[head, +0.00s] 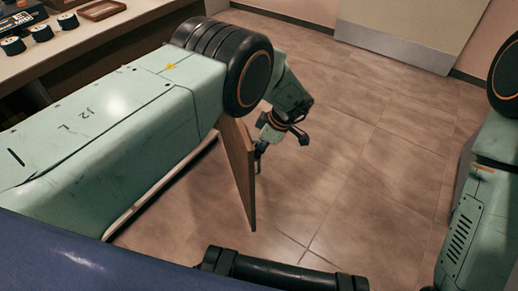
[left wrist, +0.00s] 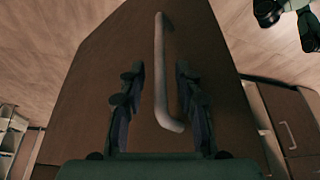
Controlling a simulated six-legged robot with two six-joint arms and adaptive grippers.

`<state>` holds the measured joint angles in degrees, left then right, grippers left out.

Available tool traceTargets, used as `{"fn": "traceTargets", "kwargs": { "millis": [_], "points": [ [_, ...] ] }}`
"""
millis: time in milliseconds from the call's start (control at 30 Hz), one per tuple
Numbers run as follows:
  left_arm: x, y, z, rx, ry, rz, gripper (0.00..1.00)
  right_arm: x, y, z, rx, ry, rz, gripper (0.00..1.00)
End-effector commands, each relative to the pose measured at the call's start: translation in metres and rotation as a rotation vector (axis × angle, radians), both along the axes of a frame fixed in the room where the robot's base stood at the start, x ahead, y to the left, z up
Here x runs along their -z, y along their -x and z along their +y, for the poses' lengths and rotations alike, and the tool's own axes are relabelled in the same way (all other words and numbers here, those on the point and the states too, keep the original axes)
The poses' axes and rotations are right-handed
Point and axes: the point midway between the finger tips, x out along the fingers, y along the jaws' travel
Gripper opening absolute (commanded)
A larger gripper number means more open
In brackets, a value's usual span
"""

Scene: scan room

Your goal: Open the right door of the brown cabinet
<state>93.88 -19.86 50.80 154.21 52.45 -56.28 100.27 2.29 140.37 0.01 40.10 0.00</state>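The brown door (head: 238,170) stands swung out from the cabinet in the head view, seen nearly edge-on beyond my left arm. Its broad face (left wrist: 95,90) fills the middle of the left wrist view. A pale bar handle (left wrist: 160,60) runs along that face. My left gripper (left wrist: 157,72) has its fingers apart, one on each side of the handle, with visible gaps. In the head view my left gripper (head: 276,133) is beside the door's far edge. My left arm hides most of the cabinet body. My right arm enters at the right edge; its gripper is out of the head view.
A counter (head: 110,38) at the upper left bears several spools (head: 41,32), a wooden tray (head: 101,10) and a dark box (head: 20,18). Another brown front with a handle (left wrist: 288,135) shows right in the wrist view. Tiled floor (head: 350,170) is clear right of the door.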

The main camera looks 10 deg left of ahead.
Motion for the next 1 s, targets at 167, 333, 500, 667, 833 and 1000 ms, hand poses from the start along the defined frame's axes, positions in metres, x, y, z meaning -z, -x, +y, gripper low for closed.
{"fn": "traceTargets", "kwargs": {
  "millis": [167,333,500,667,833,1000],
  "points": [
    [-0.032,-0.002,0.0,0.001,-0.002,-0.006,0.34,0.0,0.0,0.0,0.0,0.0,0.0,0.4],
    [-0.062,-0.002,0.0,0.0,-0.002,-0.006,0.34,0.0,0.0,0.0,0.0,0.0,0.0,0.4],
    [-0.084,-0.002,0.0,0.0,-0.002,-0.006,0.34,0.0,0.0,0.0,0.0,0.0,0.0,0.4],
    [-0.092,-0.001,0.0,0.002,-0.002,-0.004,0.34,0.0,0.0,0.0,0.0,0.0,0.0,0.4],
    [-0.093,-0.001,0.0,0.001,-0.002,-0.003,0.34,0.0,0.0,0.0,0.0,0.0,0.0,0.4],
    [-0.094,-0.002,0.0,0.001,-0.001,-0.005,0.27,-0.001,0.0,0.0,0.0,0.0,0.0,0.4]
  ]
}}
